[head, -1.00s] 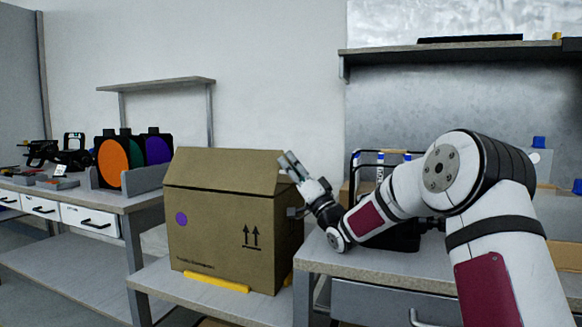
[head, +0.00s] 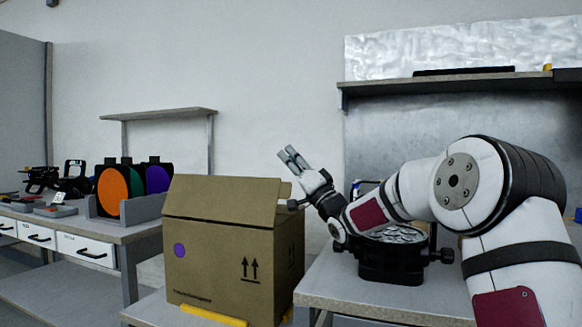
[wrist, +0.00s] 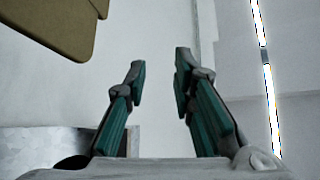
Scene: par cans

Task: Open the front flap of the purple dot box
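The brown cardboard box (head: 215,270) has a purple dot on its front face, at the centre left of the head view. Its front flap (head: 222,200) stands up from the front top edge and seems to lean back. A small piece of another flap (head: 285,188) shows at the upper right; the inside is hidden. My gripper (head: 287,156) is above the box's upper right corner, apart from it. In the wrist view my gripper (wrist: 160,65) has its fingers apart with nothing between them. Cardboard flaps (wrist: 60,22) show at the upper left, clear of the fingers.
A yellow strip (head: 212,315) lies under the box. A bench (head: 350,288) with a black par can (head: 392,262) stands right of the box, under my arm. A left bench (head: 130,205) holds coloured filter discs (head: 113,192). The wall above the box is clear.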

